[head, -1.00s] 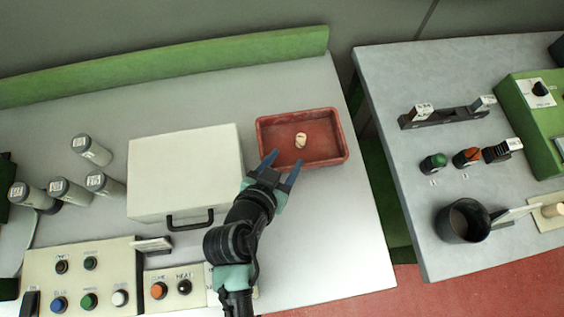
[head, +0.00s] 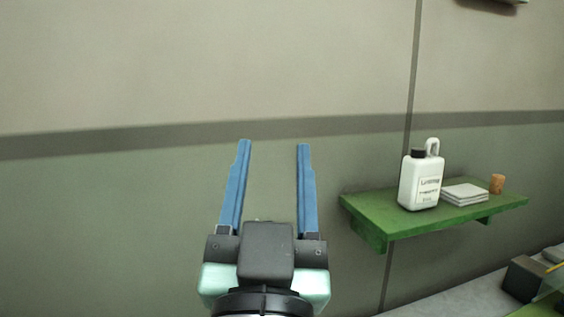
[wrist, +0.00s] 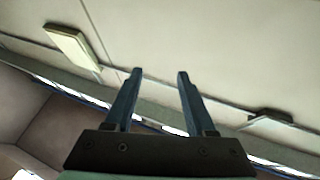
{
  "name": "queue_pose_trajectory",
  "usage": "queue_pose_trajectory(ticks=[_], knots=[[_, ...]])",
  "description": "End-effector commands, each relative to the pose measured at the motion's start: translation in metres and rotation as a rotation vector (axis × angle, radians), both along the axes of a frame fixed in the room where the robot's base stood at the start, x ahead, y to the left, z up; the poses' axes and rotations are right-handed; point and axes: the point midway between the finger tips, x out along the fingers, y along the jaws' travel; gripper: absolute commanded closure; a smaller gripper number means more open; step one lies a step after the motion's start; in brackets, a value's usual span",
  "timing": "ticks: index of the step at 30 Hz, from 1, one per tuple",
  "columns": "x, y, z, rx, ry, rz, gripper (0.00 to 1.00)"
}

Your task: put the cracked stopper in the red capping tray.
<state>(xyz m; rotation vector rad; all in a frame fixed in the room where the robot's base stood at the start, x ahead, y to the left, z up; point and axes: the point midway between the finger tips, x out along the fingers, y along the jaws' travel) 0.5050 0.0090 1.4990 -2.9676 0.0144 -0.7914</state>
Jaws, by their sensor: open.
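My gripper (head: 274,146) is raised in front of the wall in the head view. Its two blue fingers are spread apart with nothing between them. In the wrist view, my gripper (wrist: 160,73) is also open and empty. A brown cork stopper (head: 497,184) stands at the right end of a green wall shelf, to the right of my gripper and apart from it. It is too small to tell whether it is cracked. The red tray and the pale stopper in it are out of view now.
The green shelf (head: 380,222) also holds a white labelled jug (head: 420,182) and a stack of white sheets or tiles (head: 464,194). A grey bench top (head: 455,299) with a dark box (head: 524,279) shows at the lower right. The wall fills the rest.

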Motion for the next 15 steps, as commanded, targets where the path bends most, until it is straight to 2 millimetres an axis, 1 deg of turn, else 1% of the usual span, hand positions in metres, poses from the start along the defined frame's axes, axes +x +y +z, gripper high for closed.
queue_pose_trajectory(ticks=[1, 3, 6, 9, 15], knots=[[-0.018, -0.004, 0.035, -0.017, -0.091, -0.004, 0.45], [-0.038, -0.006, 0.066, -0.039, -0.181, -0.008, 0.45], [-0.058, -0.009, 0.093, -0.061, -0.263, -0.016, 0.45], [-0.066, -0.009, 0.102, -0.070, -0.294, -0.019, 0.45], [-0.066, -0.009, 0.102, -0.071, -0.294, -0.019, 0.45]])
